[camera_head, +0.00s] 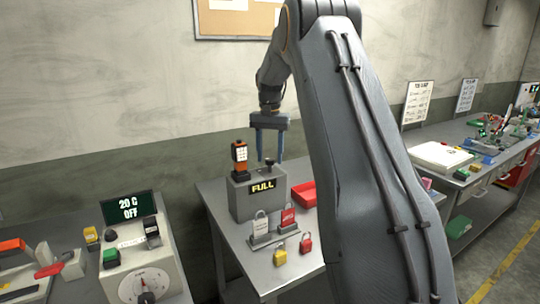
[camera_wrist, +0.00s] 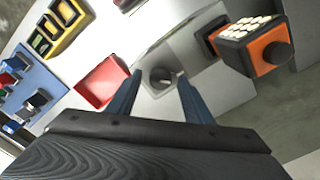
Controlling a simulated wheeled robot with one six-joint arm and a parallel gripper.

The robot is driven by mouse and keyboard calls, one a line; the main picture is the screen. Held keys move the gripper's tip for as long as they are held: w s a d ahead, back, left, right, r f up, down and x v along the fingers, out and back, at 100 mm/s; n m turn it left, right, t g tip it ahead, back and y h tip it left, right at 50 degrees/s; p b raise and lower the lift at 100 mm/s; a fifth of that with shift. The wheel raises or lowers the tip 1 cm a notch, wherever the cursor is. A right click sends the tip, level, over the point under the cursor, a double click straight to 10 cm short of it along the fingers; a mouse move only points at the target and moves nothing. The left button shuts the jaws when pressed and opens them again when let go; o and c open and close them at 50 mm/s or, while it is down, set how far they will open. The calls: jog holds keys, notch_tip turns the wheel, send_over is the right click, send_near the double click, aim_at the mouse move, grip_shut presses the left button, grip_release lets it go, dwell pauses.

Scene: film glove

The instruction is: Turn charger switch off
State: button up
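The charger (camera_head: 252,200) is a grey box with a lit "FULL" display on the table ahead. A dark knob-like switch (camera_head: 268,163) stands on its top, right of an orange and black device with a white keypad (camera_head: 239,153). My gripper (camera_head: 270,157) points down over the switch, its two blue fingers apart and empty. In the wrist view, the round grey switch (camera_wrist: 162,77) appears between the fingertips (camera_wrist: 159,74). I cannot tell whether the fingers touch it. The orange device (camera_wrist: 262,48) is at upper right there.
A red tray (camera_head: 305,194) lies right of the charger. Padlocks and tags on small stands (camera_head: 287,222) are in front. A control box (camera_head: 140,272) with a dial and a screen reading "20 C OFF" (camera_head: 129,210) stands at lower left. Another cluttered bench (camera_head: 420,150) is at right.

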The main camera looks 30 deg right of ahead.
aim_at(270, 159)
jog(key=shift+r+b, duration=1.25)
jog(key=shift+r, duration=2.65)
